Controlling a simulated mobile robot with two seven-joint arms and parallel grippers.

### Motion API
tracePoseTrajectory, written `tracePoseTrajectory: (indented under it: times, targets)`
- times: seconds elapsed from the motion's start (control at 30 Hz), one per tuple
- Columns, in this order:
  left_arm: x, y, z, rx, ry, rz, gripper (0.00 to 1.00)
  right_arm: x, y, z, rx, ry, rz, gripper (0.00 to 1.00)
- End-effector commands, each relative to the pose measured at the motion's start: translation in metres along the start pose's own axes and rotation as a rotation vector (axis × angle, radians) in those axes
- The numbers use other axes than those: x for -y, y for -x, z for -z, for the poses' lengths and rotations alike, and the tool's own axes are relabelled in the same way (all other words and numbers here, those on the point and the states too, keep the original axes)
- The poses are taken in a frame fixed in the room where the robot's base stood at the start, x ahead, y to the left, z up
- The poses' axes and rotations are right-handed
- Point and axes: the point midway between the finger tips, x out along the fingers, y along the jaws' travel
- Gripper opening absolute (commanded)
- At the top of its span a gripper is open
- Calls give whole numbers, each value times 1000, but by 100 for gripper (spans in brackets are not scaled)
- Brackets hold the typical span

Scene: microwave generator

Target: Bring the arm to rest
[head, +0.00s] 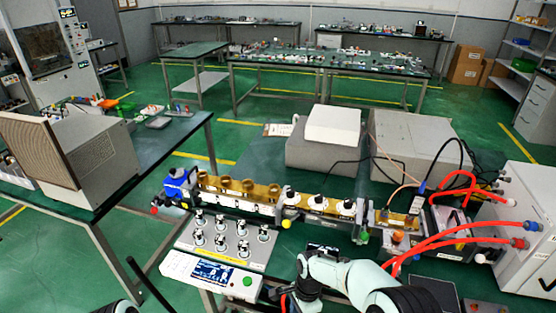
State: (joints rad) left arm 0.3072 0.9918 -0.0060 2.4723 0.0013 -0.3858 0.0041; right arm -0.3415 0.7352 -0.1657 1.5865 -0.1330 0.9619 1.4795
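My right arm (345,275) comes in from the bottom right as pale, rounded links with a dark section. It bends at the front edge of the bench and runs down out of the frame. I make out no fingers of my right gripper. Of my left arm only a dark piece (118,306) shows at the bottom edge, and my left gripper is out of view. The microwave generator bench carries a brass-coloured waveguide line (240,188) with several knobs. A white control box (210,272) with a lit screen and green button sits at the front.
A panel with several black-and-white knobs (221,242) lies left of my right arm. Red hoses (450,240) run close to its right side toward a white unit (525,220). A grey-and-beige cabinet (70,155) stands on the left table. Green floor is open between the tables.

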Motion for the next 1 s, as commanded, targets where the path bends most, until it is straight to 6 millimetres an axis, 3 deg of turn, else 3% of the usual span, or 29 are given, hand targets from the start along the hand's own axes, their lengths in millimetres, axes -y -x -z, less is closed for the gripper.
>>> tracePoseTrajectory:
  times: [0.03, 0.2, 0.3, 0.4, 0.5, 0.63, 1.0]
  targets:
    - [0, 0, 0, -1, -1, -1, 60, -14, -36, 10, 30, 64, -6, 58]
    - [0, 0, 0, 1, 0, 0, 60, -74, -144, 27, 111, 352, 72, 58]
    - [0, 0, -1, 1, 0, 0, 60, -120, -190, 24, 128, 507, 133, 58]
    - [0, 0, 0, 1, 0, 0, 60, -162, -219, 16, 120, 639, 188, 58]
    - [0, 0, 0, 1, 0, 0, 60, -194, -232, 7, 96, 741, 227, 58]
    - [0, 0, 0, 1, 0, 0, 60, -218, -238, -1, 67, 823, 254, 58]
    - [0, 0, 0, 1, 0, 0, 60, -225, -238, -2, 49, 858, 263, 58]
